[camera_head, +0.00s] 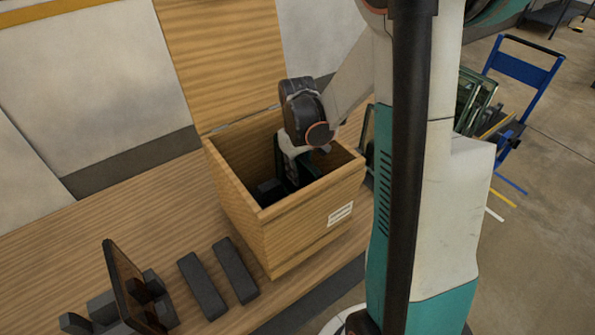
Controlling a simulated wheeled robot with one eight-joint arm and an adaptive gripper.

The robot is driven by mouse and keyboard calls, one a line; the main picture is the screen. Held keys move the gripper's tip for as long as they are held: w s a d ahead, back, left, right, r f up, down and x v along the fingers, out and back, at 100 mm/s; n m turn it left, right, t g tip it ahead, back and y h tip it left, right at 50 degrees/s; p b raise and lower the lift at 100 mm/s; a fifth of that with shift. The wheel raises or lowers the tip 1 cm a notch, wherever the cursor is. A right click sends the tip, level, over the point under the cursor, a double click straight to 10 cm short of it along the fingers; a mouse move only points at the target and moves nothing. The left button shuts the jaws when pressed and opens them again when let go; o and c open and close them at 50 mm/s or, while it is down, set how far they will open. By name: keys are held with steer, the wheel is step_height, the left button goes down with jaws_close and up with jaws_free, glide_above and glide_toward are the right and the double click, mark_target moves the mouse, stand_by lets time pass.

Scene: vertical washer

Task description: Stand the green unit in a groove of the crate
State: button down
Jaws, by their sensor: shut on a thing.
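The wooden crate (308,212) stands on the wooden table with its lid (222,60) raised at the back. My gripper (298,178) reaches down inside the crate and is shut on a dark, thin upright thing (279,158), which seems to be the green unit. Its lower part is hidden by the crate's front wall and my gripper, so I cannot tell whether it sits in a groove. A dark block (268,190) shows on the crate's inside floor, left of my gripper. The grooves are not clear to see.
A brown-faced panel (128,283) stands in dark grey holders at the front left of the table. Two dark bars (235,270) lie between it and the crate. A wall is behind. A blue trolley (525,72) stands on the floor at right.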

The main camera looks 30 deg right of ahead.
steer(key=c, duration=1.4)
jaws_free()
steer(key=shift+c, duration=0.2)
steer(key=shift+r, duration=0.1)
step_height(320, 180, up, 12)
steer(key=shift+f, duration=0.1)
